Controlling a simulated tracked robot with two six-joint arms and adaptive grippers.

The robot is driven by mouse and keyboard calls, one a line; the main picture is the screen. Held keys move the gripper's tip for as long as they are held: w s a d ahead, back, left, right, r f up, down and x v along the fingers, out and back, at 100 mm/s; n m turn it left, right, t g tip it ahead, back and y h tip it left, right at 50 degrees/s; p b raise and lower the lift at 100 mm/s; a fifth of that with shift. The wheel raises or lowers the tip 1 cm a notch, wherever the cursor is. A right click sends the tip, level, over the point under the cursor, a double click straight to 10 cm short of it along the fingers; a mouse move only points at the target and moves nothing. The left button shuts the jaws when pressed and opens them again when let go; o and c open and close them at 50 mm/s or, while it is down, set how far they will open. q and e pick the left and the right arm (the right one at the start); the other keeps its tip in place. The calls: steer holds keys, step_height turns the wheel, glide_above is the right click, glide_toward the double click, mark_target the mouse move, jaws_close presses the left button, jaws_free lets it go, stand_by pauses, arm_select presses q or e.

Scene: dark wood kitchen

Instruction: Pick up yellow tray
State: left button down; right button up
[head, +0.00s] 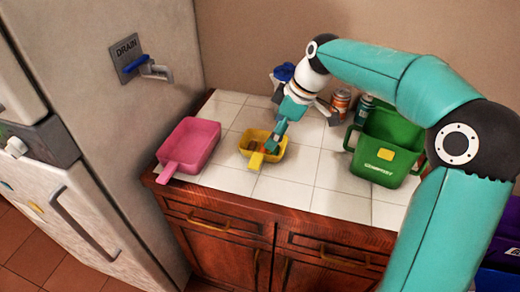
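The yellow tray (247,150) is a small open container with a handle stub at its front. It sits on the white tiled counter, left of the middle. Small brownish and teal-grey items show inside it, too small to name. My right arm comes in from the right and bends down over the counter. My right gripper (282,127) is above and behind the tray's right side, pointing down toward it. Its fingertips overlap the teal piece at the tray, so I cannot tell whether it is open or touching. My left gripper is not in view.
A pink tray (190,142) with a handle lies to the left. A fridge (120,120) borders the left. The counter front is clear.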

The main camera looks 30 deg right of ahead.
mark_target(257, 160)
steer(key=x, duration=0.7)
steer(key=shift+a+f, duration=0.1)
steer(key=shift+f, duration=0.05)
steer(key=x, duration=0.2)
steer(key=p+x, duration=0.1)
steer(key=x, duration=0.2)
steer(key=shift+a, duration=0.2)
steer(key=c, duration=1.3)
steer(key=shift+c, duration=0.2)
